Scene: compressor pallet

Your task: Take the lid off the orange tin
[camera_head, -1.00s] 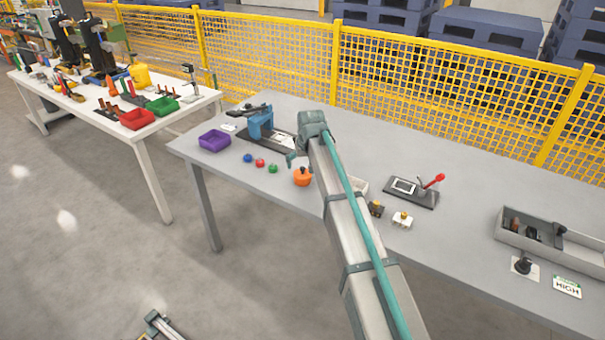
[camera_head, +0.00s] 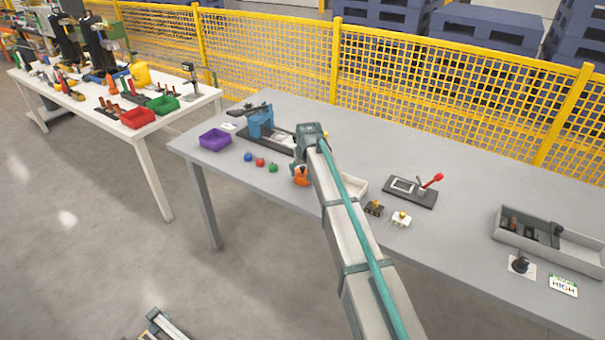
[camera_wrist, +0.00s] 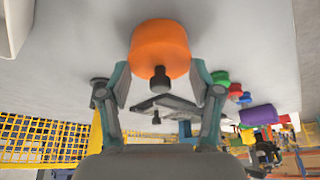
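The orange tin (camera_head: 301,177) stands near the front edge of the grey table, partly hidden by my arm in the head view. In the wrist view the orange tin (camera_wrist: 160,47) is upside down in the picture, with a black knob (camera_wrist: 160,80) on its lid. My gripper (camera_wrist: 160,82) is open, its two fingers spread to the left and right of the knob. The knob lies between the fingers with clear gaps and nothing is gripped. In the head view the fingers are mostly hidden behind my arm, just at the tin.
A blue machine (camera_head: 260,121) stands behind. A white box (camera_head: 354,187) and small brass-topped parts (camera_head: 401,219) are to the right.

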